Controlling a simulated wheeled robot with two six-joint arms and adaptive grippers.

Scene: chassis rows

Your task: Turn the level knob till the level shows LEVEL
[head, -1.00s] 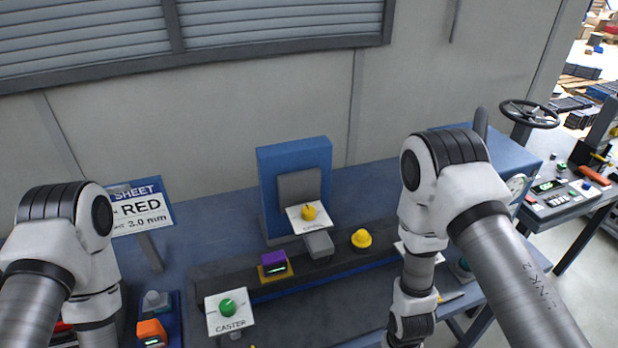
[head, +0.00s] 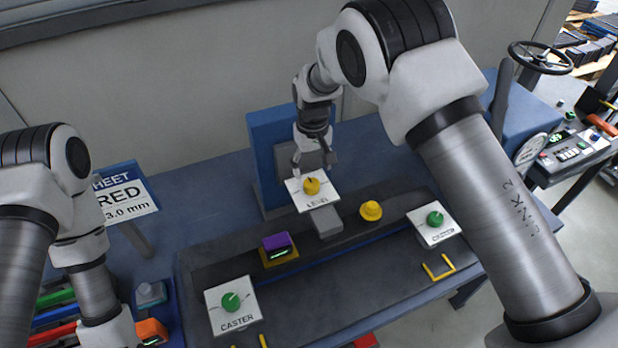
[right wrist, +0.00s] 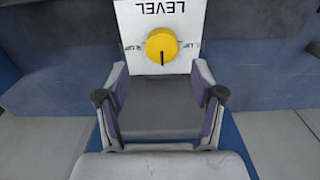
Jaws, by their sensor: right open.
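The level knob (head: 311,186) is a yellow dial on a white plate marked LEVEL, in the middle of the head view. In the right wrist view the knob (right wrist: 162,46) has a dark pointer line pointing down in the picture, with "UP" labels on either side. My right gripper (head: 313,160) is open just behind the plate. In the right wrist view its spread fingers lie below the knob in the picture, with nothing between them. A purple box (head: 277,243) with a small green display sits on the bench; its reading is too small to tell. My left gripper is out of view.
Two white CASTER plates with green knobs stand at the front left (head: 231,303) and right (head: 435,221). A yellow dome (head: 370,211) stands beside the level plate. A blue block (head: 268,150) rises behind it. A sheet sign (head: 125,199) stands at left.

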